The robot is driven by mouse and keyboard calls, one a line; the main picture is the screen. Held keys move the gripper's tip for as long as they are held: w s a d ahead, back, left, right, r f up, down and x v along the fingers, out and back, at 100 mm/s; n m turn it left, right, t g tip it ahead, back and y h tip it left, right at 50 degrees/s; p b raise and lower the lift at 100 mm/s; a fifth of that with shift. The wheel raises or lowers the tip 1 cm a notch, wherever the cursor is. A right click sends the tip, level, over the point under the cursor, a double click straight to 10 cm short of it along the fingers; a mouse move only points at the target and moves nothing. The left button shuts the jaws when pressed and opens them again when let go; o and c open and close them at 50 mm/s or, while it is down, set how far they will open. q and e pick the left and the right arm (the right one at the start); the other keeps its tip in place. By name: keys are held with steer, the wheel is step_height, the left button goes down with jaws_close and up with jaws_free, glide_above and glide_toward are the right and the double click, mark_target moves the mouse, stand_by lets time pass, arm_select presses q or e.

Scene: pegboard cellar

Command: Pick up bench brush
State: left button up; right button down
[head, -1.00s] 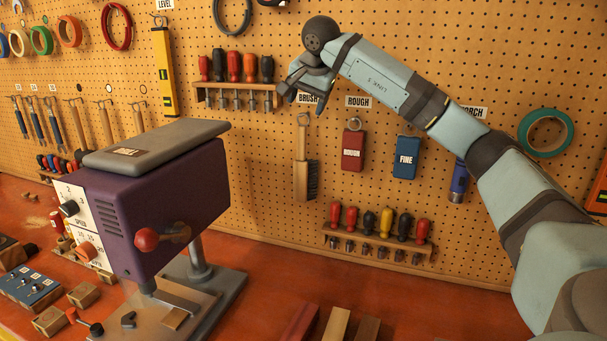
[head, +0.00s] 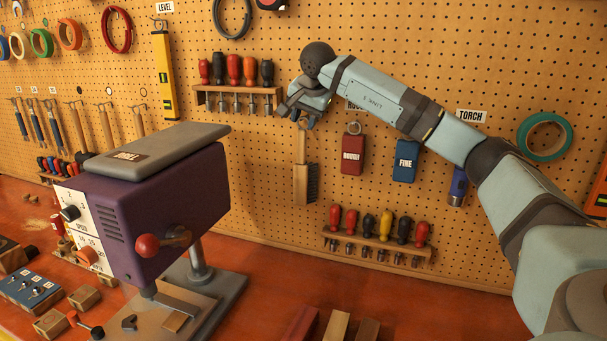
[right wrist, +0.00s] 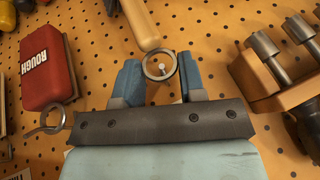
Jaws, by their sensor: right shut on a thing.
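The bench brush (head: 301,175) hangs upright against the pegboard, its wooden handle up and its dark bristles facing right. My right gripper (head: 303,118) is at its top end, shut on the brush's metal hanging ring. In the right wrist view, the two blue fingertips (right wrist: 161,80) stand on either side of the ring, with a peg end showing inside it. My left gripper is not in view.
A red ROUGH block (head: 353,153) and a blue FINE block (head: 405,158) hang to the right. A screwdriver rack (head: 238,93) is close at left, another rack (head: 378,243) below. A purple machine (head: 165,210) stands on the bench at left.

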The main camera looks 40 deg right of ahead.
steer(key=shift+r, duration=0.45)
steer(key=shift+a+r, duration=0.15)
steer(key=shift+r, duration=0.15)
steer(key=s+a+b, duration=0.1)
steer(key=s+a, duration=0.3)
steer(key=a, duration=0.4)
steer(key=s+a+b, duration=0.2)
steer(key=s+a, duration=0.2)
steer(key=a, duration=0.3)
steer(key=shift+s+a, duration=0.15)
steer(key=shift+a, duration=0.2)
steer(key=c, duration=1.3)
jaws_free()
steer(key=shift+c, duration=1.1)
